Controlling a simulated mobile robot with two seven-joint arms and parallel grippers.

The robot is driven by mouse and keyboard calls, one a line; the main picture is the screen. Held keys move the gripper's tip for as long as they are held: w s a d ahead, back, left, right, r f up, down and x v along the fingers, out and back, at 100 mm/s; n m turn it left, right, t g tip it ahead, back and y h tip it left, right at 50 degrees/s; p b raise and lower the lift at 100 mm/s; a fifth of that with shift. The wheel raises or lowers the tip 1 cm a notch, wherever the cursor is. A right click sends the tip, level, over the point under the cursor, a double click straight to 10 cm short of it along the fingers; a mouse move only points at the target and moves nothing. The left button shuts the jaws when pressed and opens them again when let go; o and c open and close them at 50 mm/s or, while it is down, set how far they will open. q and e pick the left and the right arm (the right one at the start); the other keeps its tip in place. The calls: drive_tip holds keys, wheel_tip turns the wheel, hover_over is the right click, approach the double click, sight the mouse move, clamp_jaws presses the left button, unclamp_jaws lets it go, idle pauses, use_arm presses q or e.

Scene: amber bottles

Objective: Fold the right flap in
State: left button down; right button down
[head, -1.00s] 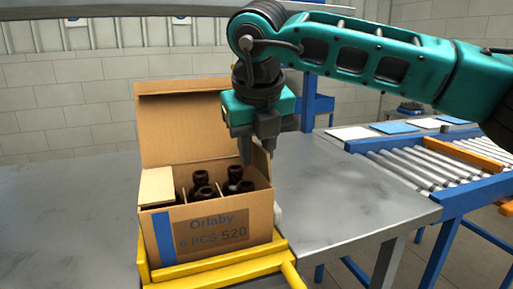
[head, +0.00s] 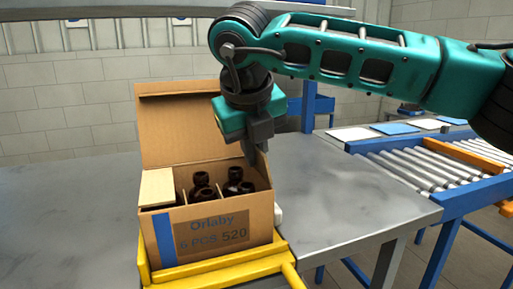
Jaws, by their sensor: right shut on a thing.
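The open carton (head: 208,228), printed "Orlaby 6 PCS 520", stands with its tall back flap (head: 185,130) upright. A pale left flap (head: 157,188) lies folded in over the left side. Dark bottles (head: 201,188) stand between dividers inside. My right gripper (head: 254,156) points down at the carton's right rear top edge. Its fingers are close together and shut at the right flap, which I cannot make out clearly behind and below them. My left gripper is not in view.
The carton sits in a yellow frame (head: 215,268) at the grey table's (head: 345,205) front edge. A small white thing (head: 278,214) is beside the carton's right wall. A roller conveyor (head: 425,168) stands to the right. The table is bare on both sides.

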drive_tip(key=shift+s+a+f+n+t+h, duration=0.1)
drive_tip(key=shift+a+f+n+t+h, duration=0.2)
drive_tip(key=shift+h, duration=0.55)
drive_tip(key=shift+s+a+n+t+h, duration=0.1)
drive_tip(key=shift+a+t+h, duration=0.2)
drive_tip(key=shift+h, duration=0.5)
drive_tip(key=shift+s+a+f+n+t+h, duration=0.15)
drive_tip(key=shift+a+n+t+h, duration=0.2)
drive_tip(key=shift+h, duration=0.5)
drive_tip(key=shift+d, duration=0.1)
drive_tip(key=c, duration=1.3)
unclamp_jaws()
